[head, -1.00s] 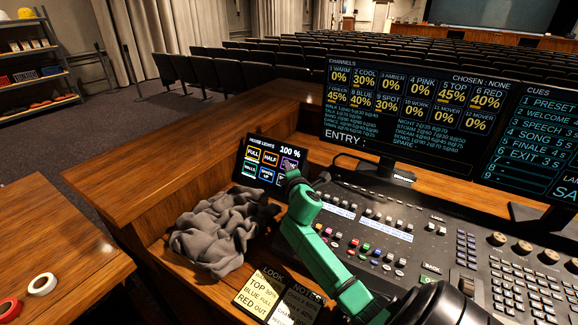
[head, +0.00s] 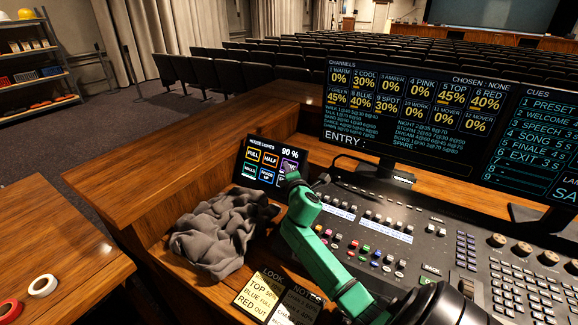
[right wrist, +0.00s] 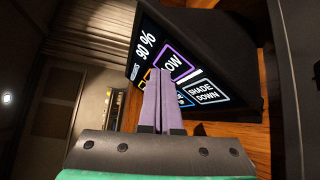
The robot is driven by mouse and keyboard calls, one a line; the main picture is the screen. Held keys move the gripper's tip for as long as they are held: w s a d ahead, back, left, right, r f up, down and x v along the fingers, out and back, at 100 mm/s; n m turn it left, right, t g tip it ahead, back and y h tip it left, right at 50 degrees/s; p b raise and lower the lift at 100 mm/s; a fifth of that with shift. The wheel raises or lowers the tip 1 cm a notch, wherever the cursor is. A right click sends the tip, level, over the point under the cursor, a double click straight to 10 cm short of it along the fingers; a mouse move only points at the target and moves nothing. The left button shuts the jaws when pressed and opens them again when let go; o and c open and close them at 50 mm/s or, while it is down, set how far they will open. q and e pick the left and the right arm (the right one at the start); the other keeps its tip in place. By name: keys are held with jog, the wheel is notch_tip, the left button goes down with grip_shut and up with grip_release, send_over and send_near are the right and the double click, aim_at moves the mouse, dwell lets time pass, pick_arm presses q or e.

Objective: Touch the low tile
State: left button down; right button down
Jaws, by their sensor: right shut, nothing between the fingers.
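The low tile (head: 289,165) is a purple-outlined square at the upper right of the house lights screen (head: 248,170), which reads 90 %. In the right wrist view the low tile (right wrist: 174,61) shows tilted, its left part hidden behind my fingers. My right gripper (head: 291,174) is shut and empty, its tips at the tile's lower edge in the head view. In the right wrist view the shut fingers (right wrist: 160,72) overlap the tile's lower left corner. I cannot tell from the pictures whether the tips touch the glass. My left gripper is not in view.
A crumpled grey cloth (head: 222,232) lies in front of the screen. The lighting console (head: 400,225) and a channels monitor (head: 408,105) stand to the right. Tape rolls (head: 43,285) lie on the left desk.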

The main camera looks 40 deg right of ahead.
jog(key=shift+s+a+r, duration=0.1)
jog(key=shift+a+r, duration=0.1)
jog(key=shift+a, duration=0.05)
jog(key=a+p, duration=0.1)
jog(key=a+r, duration=0.1)
jog(key=s+a+r+p, duration=0.1)
jog(key=a, duration=0.1)
jog(key=shift+s+a+r+p, duration=0.1)
jog(key=shift+r+p, duration=0.05)
jog(key=shift+p, duration=0.15)
dwell(0.8)
